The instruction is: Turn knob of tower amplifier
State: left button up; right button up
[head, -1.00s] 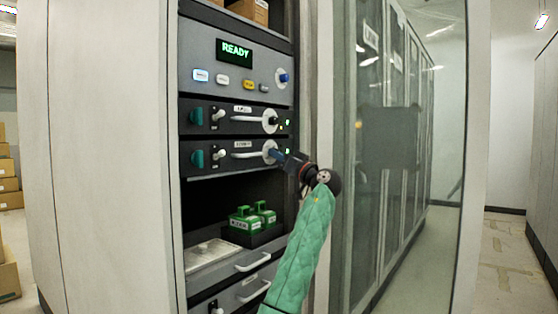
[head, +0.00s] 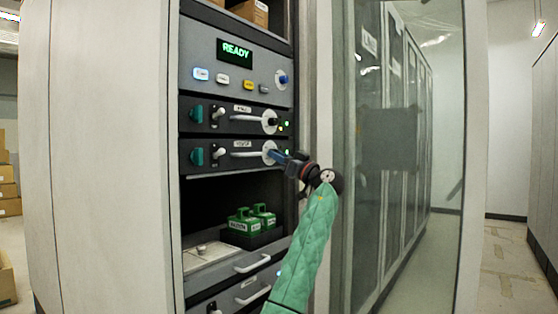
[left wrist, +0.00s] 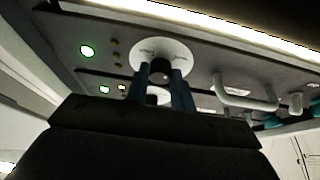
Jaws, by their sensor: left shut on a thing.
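The lower of two dark amplifier units (head: 225,155) in the rack has a small label too blurred to read surely. At its right end is a knob on a round white dial (head: 268,147). My left gripper (head: 278,156) reaches it from the right and is shut on the knob. In the left wrist view the two blue fingers (left wrist: 166,88) stand on either side of the dark knob (left wrist: 161,72), in front of the white dial (left wrist: 160,46). The fingers hide part of the knob and dial. My right gripper is not in view.
A similar amplifier unit (head: 220,115) sits directly above. Curved white handles (head: 247,154) and toggle switches are left of the knobs. Above is a panel with a READY display (head: 235,50). Green handled blocks (head: 251,219) sit below. A glass door (head: 362,150) stands to the right.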

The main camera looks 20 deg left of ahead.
pick_arm(q)
jog(key=shift+n, duration=0.3)
dwell(0.5)
jog(key=o, duration=1)
jog(key=v, duration=0.7)
jog(key=shift+d+f, duration=0.2)
jog(key=shift+d, duration=0.2)
